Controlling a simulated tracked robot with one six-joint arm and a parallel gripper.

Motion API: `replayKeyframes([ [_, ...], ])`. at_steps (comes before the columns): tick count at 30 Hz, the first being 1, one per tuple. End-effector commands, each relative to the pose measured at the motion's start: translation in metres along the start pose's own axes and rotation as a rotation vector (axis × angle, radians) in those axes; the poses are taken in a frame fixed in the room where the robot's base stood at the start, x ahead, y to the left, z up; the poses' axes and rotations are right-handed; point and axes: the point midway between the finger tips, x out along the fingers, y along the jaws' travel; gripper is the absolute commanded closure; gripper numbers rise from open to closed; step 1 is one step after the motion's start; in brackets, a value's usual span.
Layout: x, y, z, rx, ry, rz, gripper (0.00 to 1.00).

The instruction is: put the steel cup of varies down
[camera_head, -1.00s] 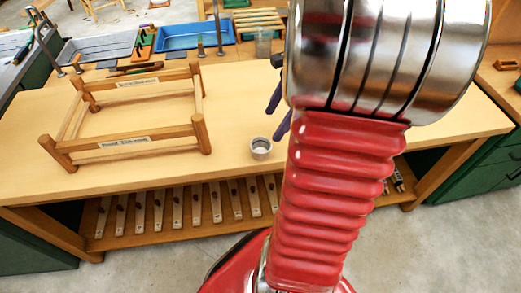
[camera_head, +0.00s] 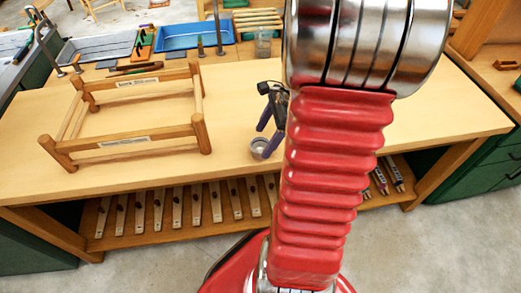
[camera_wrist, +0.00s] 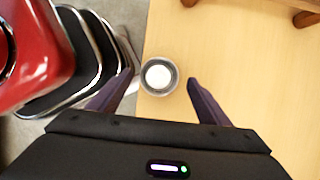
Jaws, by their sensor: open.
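The small steel cup (camera_head: 258,149) stands upright on the wooden bench top, near its front edge, with something whitish inside. In the wrist view the cup (camera_wrist: 159,90) is seen from above, just beyond the fingertips and roughly midway between them. My gripper (camera_head: 266,140) is open and empty, with its dark purple fingers pointing down at the cup. One finger overlaps the cup's right side in the head view; I cannot tell whether it touches. Both fingers of my gripper (camera_wrist: 159,92) show spread apart in the wrist view.
A wooden stool frame (camera_head: 130,110) stands on the left of the bench top (camera_head: 225,110). A clear beaker (camera_head: 263,43), a blue tray (camera_head: 190,37) and a grey tray (camera_head: 98,48) are behind. Bare bench lies between frame and cup. My arm hides part of the right side.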

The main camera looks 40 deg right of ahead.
Motion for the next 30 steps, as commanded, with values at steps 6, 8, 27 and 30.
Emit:
replayKeyframes([
  [6,0.030,0.002,-0.001,0.001,-0.001,0.003,0.29],
  [8,0.036,0.001,-0.001,0.000,-0.001,0.003,0.29],
  [27,0.040,0.001,-0.001,0.000,0.000,0.000,0.30],
  [30,0.040,0.001,-0.001,0.000,0.000,0.000,0.37],
])
